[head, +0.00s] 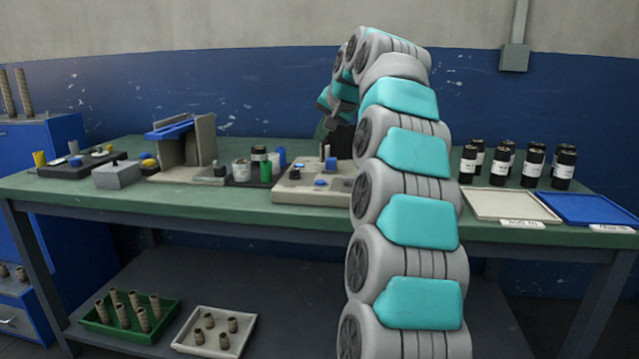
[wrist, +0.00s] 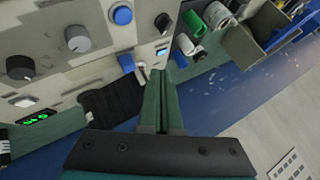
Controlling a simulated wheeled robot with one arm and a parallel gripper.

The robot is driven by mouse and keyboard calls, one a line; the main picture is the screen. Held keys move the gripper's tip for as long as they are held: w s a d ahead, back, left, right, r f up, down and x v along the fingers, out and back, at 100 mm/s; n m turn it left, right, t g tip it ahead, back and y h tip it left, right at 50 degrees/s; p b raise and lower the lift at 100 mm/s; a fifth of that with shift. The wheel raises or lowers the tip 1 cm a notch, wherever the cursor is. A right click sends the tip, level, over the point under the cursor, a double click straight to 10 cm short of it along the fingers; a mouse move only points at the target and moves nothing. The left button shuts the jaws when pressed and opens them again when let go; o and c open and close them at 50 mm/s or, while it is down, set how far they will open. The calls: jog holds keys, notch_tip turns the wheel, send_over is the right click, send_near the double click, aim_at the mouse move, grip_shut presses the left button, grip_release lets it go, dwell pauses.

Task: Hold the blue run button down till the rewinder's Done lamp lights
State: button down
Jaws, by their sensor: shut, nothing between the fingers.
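The beige rewinder panel (head: 290,194) sits at the front middle of the bench, partly behind my arm. A round blue button (head: 321,182) is on its near side; a round blue button (wrist: 122,15) also shows near the top of the wrist view. A second, smaller blue piece (wrist: 126,62) lies closer to my fingers; I cannot tell its function. My gripper (wrist: 160,72) is shut and empty, its tips near the panel's edge and apart from the upper blue button. I cannot make out a lit Done lamp. A small display (wrist: 38,118) shows green digits.
Dark knobs (wrist: 77,38) stand on the panel. A blue-topped fixture (head: 170,128) stands further left. Several black jars, a white tray (head: 505,205) and a blue tray (head: 590,208) are at right.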

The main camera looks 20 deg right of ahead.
jog(key=b, duration=0.6)
send_over(322, 183)
notch_tip(322, 183, down, 7)
jog(key=shift+s+a+r, duration=0.1)
jog(key=shift+f+b, duration=0.6)
jog(key=shift+f, duration=0.35)
jog(key=shift+f, duration=0.1)
dwell(0.8)
jog(key=shift+f, duration=0.35)
